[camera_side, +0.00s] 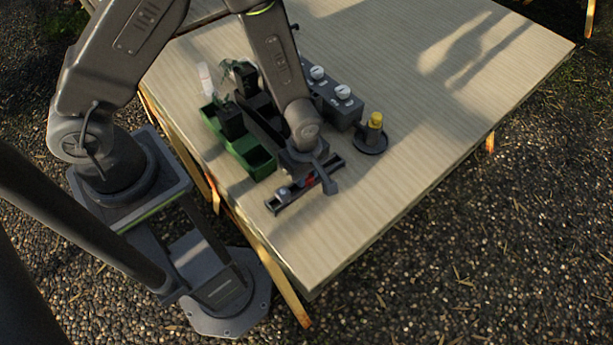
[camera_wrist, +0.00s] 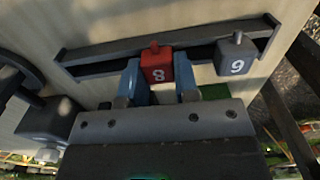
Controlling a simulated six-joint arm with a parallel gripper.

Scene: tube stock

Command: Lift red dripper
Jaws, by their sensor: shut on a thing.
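The red dripper (camera_wrist: 157,66), a small block marked 8 with a stub on top, sits between the two blue fingers of my gripper (camera_wrist: 158,84) in the wrist view. The fingers are shut on its sides. It is at the dark rail holder (camera_wrist: 101,67); I cannot tell whether it is clear of the rail. In the side view a bit of red dripper (camera_side: 311,180) shows at the holder (camera_side: 292,199), beside my gripper (camera_side: 324,180), which hides much of it.
A grey block marked 9 (camera_wrist: 236,54) sits at the rail's right part. In the side view, a green tray (camera_side: 243,150) stands left of my arm, a dark box with white knobs (camera_side: 338,104) behind, and a yellow-topped item on a round dark base (camera_side: 371,141) at right. The front table is clear.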

